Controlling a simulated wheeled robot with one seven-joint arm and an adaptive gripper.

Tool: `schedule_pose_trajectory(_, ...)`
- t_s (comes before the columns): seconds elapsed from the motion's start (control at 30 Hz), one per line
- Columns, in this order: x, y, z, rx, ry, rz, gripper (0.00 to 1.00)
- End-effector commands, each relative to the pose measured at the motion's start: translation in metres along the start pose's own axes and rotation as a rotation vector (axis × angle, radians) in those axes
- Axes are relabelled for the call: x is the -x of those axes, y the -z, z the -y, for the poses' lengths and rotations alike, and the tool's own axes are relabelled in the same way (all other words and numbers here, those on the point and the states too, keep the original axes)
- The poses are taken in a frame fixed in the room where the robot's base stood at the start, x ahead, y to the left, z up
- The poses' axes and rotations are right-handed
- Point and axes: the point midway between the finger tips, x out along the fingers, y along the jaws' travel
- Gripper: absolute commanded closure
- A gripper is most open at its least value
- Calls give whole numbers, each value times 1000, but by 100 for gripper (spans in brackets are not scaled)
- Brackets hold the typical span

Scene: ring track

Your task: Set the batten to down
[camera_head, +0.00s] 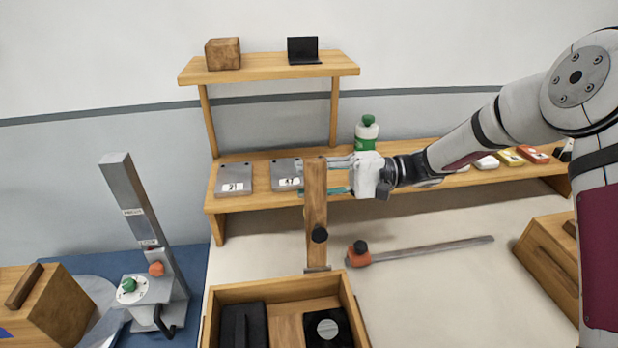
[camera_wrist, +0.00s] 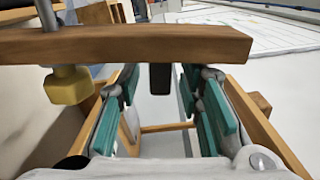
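The batten (camera_head: 316,205) is a wooden bar standing about upright at the back of the work surface, with a black knob (camera_head: 320,235) on its lower half. In the wrist view the batten (camera_wrist: 150,44) crosses the top of the picture, with a yellow nut (camera_wrist: 68,86) on a metal shaft near its left part. My gripper (camera_head: 330,176) is at the batten's upper end, reaching in from the right. In the wrist view my gripper (camera_wrist: 160,85) has its teal-padded fingers wide apart.
A wooden tray (camera_head: 285,290) with black items stands in front of the batten. A rod with an orange end (camera_head: 420,250) lies to the right. A shelf bench (camera_head: 230,203) holds grey plates (camera_head: 235,178) and a green-capped bottle (camera_head: 366,133). A metal lever stand (camera_head: 150,240) is at left.

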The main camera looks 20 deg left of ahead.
Motion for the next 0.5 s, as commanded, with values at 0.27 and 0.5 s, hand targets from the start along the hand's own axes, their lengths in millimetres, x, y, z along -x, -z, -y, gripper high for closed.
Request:
schedule_pose_trajectory(0.27,-4,0,0,-1,1,-1,67)
schedule_pose_trajectory(0.5,-4,0,0,-1,1,0,100)
